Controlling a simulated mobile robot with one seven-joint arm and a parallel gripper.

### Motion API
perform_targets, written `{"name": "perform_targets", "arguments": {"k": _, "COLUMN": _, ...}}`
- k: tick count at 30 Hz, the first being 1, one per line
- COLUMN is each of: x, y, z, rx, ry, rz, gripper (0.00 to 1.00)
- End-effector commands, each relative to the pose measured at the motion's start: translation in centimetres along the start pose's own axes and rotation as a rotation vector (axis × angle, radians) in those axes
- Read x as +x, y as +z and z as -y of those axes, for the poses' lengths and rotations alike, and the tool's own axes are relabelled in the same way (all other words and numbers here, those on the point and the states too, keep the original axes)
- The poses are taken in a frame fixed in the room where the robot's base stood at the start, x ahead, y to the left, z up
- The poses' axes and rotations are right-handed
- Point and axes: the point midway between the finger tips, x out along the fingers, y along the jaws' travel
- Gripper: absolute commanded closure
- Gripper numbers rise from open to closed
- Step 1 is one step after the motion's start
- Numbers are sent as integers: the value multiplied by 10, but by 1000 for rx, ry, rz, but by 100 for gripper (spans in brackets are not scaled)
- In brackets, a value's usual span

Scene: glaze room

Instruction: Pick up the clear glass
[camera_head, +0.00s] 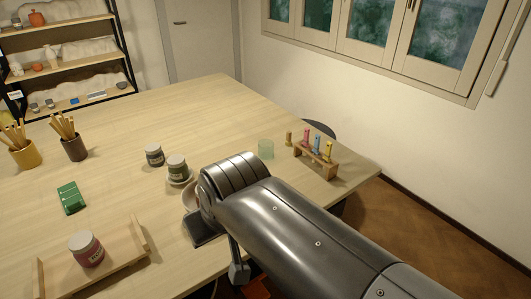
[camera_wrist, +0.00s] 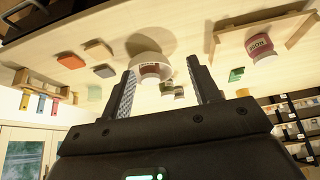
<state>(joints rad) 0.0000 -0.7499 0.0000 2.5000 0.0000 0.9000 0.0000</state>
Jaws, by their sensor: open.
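The clear glass (camera_head: 265,148) is a small, pale green, see-through tumbler. In the wrist view a faint pale shape (camera_wrist: 95,92) left of my fingers may be the same glass. My gripper (camera_wrist: 160,65) is open, its two fingers apart with nothing held between them. It is well away from the glass. A white bowl (camera_wrist: 138,71) with a labelled jar shows beyond and between the fingers. In the head view my arm hides most of the gripper.
Jars (camera_head: 154,155) (camera_head: 177,166) stand left of my arm. A red jar (camera_head: 86,248) sits on a wooden tray (camera_head: 125,262). The table (camera_head: 190,110) behind the glass is clear.

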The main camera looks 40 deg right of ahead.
Motion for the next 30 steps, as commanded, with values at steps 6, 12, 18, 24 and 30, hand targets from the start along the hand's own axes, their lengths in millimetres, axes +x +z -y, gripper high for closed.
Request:
{"name": "perform_targets", "arguments": {"k": 6, "x": 0, "y": 0, "z": 0, "rx": 0, "ry": 0, "rz": 0, "gripper": 26}}
{"name": "perform_targets", "arguments": {"k": 12, "x": 0, "y": 0, "z": 0, "rx": 0, "ry": 0, "rz": 0, "gripper": 22}}
{"name": "perform_targets", "arguments": {"k": 18, "x": -2, "y": -12, "z": -3, "rx": 3, "ry": 11, "rz": 13, "gripper": 22}}
{"name": "perform_targets", "arguments": {"k": 24, "x": -4, "y": -64, "z": -20, "rx": 18, "ry": 55, "rz": 72, "gripper": 22}}
{"name": "perform_targets", "arguments": {"k": 30, "x": 5, "y": -125, "z": -49, "rx": 35, "ry": 96, "rz": 145, "gripper": 22}}
